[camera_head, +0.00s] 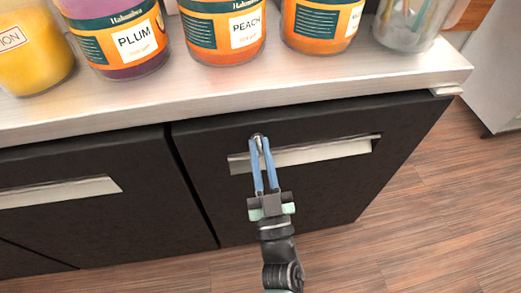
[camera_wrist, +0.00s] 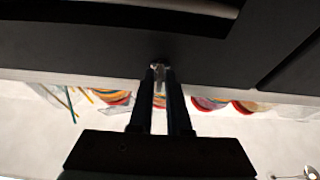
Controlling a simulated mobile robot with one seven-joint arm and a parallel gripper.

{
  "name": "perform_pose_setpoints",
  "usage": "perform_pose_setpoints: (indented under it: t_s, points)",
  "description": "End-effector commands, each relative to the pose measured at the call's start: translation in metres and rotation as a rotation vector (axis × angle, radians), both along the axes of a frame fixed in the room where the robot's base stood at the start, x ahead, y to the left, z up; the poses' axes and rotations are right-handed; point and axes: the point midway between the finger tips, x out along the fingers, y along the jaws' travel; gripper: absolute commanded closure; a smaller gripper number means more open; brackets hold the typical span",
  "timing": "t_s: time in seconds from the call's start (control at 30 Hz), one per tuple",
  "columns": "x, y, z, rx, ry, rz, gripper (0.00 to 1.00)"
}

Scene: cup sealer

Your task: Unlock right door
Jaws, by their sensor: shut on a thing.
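The right door (camera_head: 310,195) is a dark cabinet door under the counter, with a pale recessed handle (camera_head: 330,152) across its upper part. A small metal lock piece (camera_head: 257,138) sits near the top of the door, above the left end of the handle. My gripper (camera_head: 259,145) reaches up to it with blue fingers close together, shut on the lock piece. In the wrist view the fingers (camera_wrist: 160,75) also meet the small metal piece (camera_wrist: 158,66) on the dark door face. The fingertips hide part of it. The door is shut flush with its neighbour.
The left door (camera_head: 90,200) with its own pale handle (camera_head: 60,192) stands beside a narrow gap. The counter (camera_head: 200,92) overhangs above, holding several labelled jars (camera_head: 232,30) and a clear container (camera_head: 408,25). Wooden floor (camera_head: 440,220) is free at the right.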

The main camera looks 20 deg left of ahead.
Motion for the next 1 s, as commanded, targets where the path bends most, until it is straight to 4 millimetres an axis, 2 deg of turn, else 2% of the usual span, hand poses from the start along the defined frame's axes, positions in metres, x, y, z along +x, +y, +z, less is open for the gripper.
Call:
perform_pose_setpoints:
  t_s: [0.07, 0.1, 0.2, 0.23, 0.5, 0.63, 0.77, 1.0]
  points:
    - [0.000, 0.000, 0.000, 0.001, -0.001, 0.000, 1.00]
    - [0.000, 0.000, 0.000, 0.001, -0.001, 0.000, 0.83]
    - [0.000, 0.000, 0.000, 0.001, -0.001, 0.000, 0.65]
    - [0.000, 0.000, 0.000, 0.001, 0.000, 0.000, 0.62]
    - [0.000, 0.000, 0.000, 0.001, 0.001, 0.000, 0.62]
    - [-0.007, -0.005, -0.004, 0.000, 0.002, 0.000, 0.62]
    - [-0.024, -0.017, -0.013, -0.001, 0.004, -0.002, 0.62]
    - [-0.065, -0.045, -0.034, 0.000, 0.005, -0.002, 0.62]
